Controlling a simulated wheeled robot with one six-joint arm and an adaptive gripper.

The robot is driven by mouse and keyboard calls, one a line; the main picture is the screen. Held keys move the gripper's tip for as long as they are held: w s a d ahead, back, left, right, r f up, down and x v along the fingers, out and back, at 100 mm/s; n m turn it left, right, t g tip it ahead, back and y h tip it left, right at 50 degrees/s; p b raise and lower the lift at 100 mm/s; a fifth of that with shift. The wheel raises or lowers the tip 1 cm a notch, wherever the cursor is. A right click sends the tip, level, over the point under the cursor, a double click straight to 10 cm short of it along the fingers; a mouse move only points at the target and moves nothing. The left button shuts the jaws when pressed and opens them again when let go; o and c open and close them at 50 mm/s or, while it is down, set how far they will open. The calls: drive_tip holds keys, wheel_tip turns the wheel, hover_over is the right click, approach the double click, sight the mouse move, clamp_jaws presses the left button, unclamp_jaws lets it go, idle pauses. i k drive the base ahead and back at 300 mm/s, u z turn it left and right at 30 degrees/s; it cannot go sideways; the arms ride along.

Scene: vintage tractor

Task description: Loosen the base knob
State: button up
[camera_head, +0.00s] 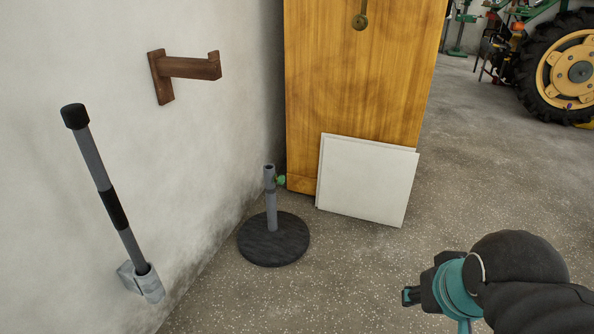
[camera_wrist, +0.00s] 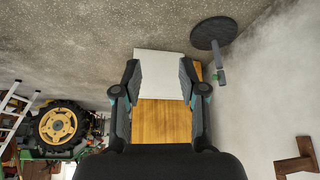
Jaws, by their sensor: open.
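A round dark base (camera_head: 272,248) stands on the floor near the wall, with a short grey upright tube (camera_head: 270,190) rising from it. A small green knob (camera_head: 281,180) sticks out from the right of the tube near its top. In the wrist view, which is turned upside down, the base (camera_wrist: 214,32) and tube (camera_wrist: 219,66) show at the upper right, and the green knob (camera_wrist: 213,77) is tiny beside the right finger. My gripper (camera_wrist: 160,68) is open and empty, with its fingers well apart. It is away from the knob; no contact shows.
A grey pole (camera_head: 91,160) leans in a wall holder (camera_head: 143,283) at the left. A wooden bracket (camera_head: 190,68) juts from the wall. A wooden cabinet (camera_head: 355,75) with a white panel (camera_head: 365,180) against it stands behind the base. Floor to the right is clear; a tractor wheel (camera_head: 565,72) is far off.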

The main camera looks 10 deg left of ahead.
sight(281, 179)
drive_tip(key=u, duration=0.3)
drive_tip(key=i, duration=0.85)
drive_tip(key=u, duration=0.45)
